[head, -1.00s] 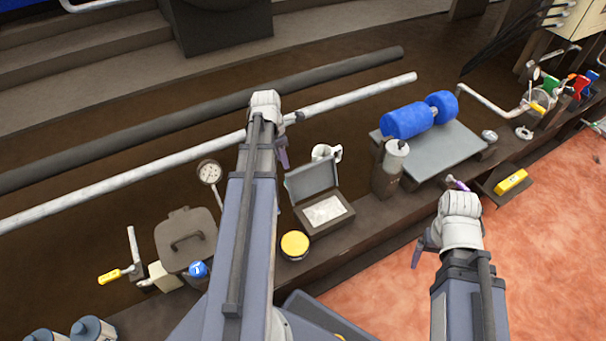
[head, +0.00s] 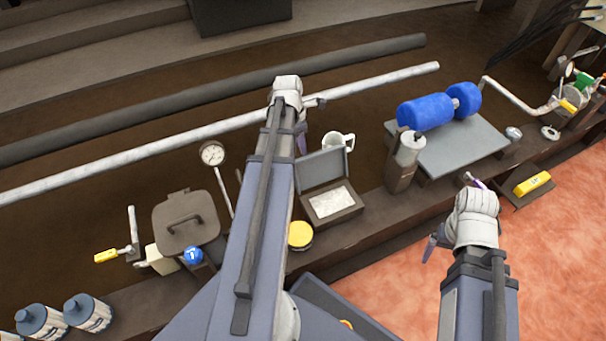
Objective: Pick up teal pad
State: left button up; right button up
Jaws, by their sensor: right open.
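I cannot make out a teal pad in the head view. An open box (head: 358,207) with its lid raised holds a whitish sheet or pad (head: 331,201). My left gripper (head: 308,124) is beyond the box's back left, near a white mug (head: 345,138); whether its jaws are apart is unclear. My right gripper (head: 453,214) is open with its purple fingers apart, in front of the bench edge, left of a yellow block (head: 533,183). Nothing shows between its fingers.
A grey plate (head: 445,155) bears blue rollers (head: 425,112). A grey cylinder stands in a dark holder (head: 399,178). A yellow-topped jar (head: 300,235), lidded pot (head: 186,222) and gauge (head: 213,153) surround my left arm. Pipes (head: 150,148) run behind.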

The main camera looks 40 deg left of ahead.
pick_arm(q)
jog(key=f+b, duration=0.2)
jog(key=f, duration=0.1)
jog(key=shift+w+d+f, duration=0.1)
jog(key=shift+w+f, duration=0.1)
pick_arm(e)
notch_tip(320, 180, down, 3)
jog(key=shift+f, duration=0.15)
jog(key=shift+f, duration=0.1)
pick_arm(q)
notch_tip(320, 180, down, 5)
jog(key=b, duration=0.5)
jog(key=shift+d+f, duration=0.1)
jog(key=shift+f, duration=0.05)
pick_arm(e)
notch_tip(320, 180, down, 5)
jog(key=shift+f, duration=0.1)
pick_arm(q)
jog(key=shift+c, duration=0.3)
grip_shut()
